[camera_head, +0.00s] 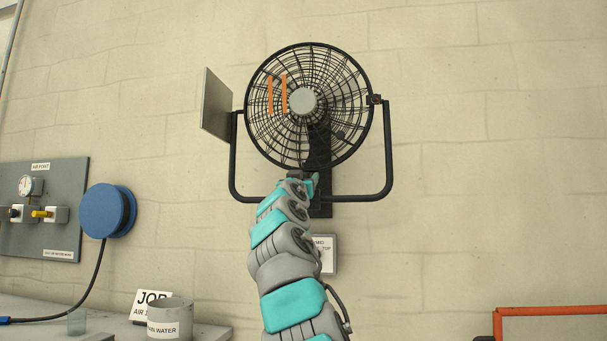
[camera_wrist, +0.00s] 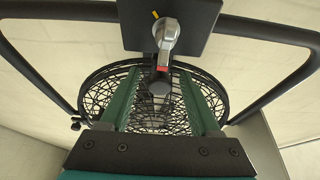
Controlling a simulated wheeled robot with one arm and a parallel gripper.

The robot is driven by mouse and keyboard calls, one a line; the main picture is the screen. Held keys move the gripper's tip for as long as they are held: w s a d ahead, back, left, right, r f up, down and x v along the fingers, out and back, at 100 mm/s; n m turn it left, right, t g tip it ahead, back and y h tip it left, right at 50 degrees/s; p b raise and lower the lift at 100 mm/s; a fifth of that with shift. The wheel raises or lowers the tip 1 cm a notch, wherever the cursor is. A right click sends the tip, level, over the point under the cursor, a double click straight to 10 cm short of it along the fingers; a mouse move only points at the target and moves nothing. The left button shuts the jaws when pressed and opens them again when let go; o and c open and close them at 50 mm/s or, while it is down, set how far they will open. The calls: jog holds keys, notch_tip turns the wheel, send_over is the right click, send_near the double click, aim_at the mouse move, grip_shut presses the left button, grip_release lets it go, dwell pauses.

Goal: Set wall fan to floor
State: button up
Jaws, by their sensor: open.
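The wall fan (camera_head: 270,130) hangs on the wall in a black U-shaped yoke (camera_head: 389,150). Two orange strips (camera_head: 277,95) show in front of its grille. My gripper (camera_head: 305,178) is just below the fan's lower rim, mostly hidden behind my arm in the head view. In the wrist view my gripper (camera_wrist: 160,78) is open, its green fingers apart with the fan's cage (camera_wrist: 98,100) behind them. A silver lever (camera_wrist: 166,38) with a red band sits on a dark plate (camera_wrist: 200,18), in line with the gap between the fingers. I cannot tell whether anything touches.
A grey flat panel (camera_head: 216,105) stands at the fan's left. A sign (camera_head: 326,255) is partly hidden by my arm. At lower left are an air-point board (camera_head: 60,180), a blue hose reel (camera_head: 103,211) and a bucket (camera_head: 170,318). An orange-edged frame (camera_head: 550,311) is at lower right.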

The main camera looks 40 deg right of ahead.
dwell(0.3)
grip_shut()
dwell(0.4)
dwell(0.9)
